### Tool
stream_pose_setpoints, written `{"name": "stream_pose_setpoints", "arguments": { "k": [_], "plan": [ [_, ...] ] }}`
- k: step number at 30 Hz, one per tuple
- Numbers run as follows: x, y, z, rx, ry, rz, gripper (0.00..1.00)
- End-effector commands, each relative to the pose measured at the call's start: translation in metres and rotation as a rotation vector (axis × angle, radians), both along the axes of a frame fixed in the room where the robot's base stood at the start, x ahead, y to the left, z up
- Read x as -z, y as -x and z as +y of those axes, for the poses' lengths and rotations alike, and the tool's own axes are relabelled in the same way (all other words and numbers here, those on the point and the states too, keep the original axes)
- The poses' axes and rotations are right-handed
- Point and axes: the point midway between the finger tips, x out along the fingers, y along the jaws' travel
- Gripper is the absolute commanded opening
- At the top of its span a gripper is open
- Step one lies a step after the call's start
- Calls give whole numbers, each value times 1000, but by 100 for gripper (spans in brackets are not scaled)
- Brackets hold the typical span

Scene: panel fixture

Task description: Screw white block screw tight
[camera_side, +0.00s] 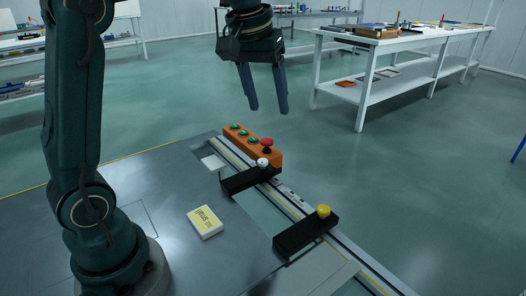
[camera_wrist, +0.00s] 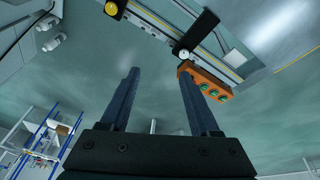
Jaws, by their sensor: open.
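The white screw (camera_side: 262,163) stands on a black block (camera_side: 248,179) clamped across the rail in the side view. It also shows in the wrist view (camera_wrist: 184,54), beyond the fingertips and beside the orange box. A second black block (camera_side: 305,236) with a yellow screw (camera_side: 323,211) sits nearer the camera on the same rail. My gripper (camera_side: 267,108) is open and empty, its fingers pointing down in the air above and behind the white screw. In the wrist view my gripper (camera_wrist: 160,75) shows two dark fingers apart with nothing between them.
An orange button box (camera_side: 250,146) with green buttons and a red knob stands right behind the white screw's block. A white and yellow box (camera_side: 205,222) lies on the grey table (camera_side: 160,180). White shelving tables (camera_side: 400,45) stand in the background.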

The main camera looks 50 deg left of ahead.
Motion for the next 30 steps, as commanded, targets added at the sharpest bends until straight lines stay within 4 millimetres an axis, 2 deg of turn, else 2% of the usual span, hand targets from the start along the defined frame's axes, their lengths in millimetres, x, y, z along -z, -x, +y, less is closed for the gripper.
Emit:
{"name": "stream_pose_setpoints", "arguments": {
  "k": [1, 6, 11, 15, 18, 23, 30],
  "plan": [
    [10, -12, 10, -30, 8, 26, 62],
    [46, -42, 40, -120, 35, 105, 62],
    [88, -57, 66, -183, 58, 175, 62],
    [119, -58, 80, -214, 75, 229, 62],
    [134, -54, 83, -226, 86, 263, 62],
    [146, -52, 86, -234, 90, 273, 62],
    [174, -52, 85, -231, 90, 273, 62]
  ]
}}
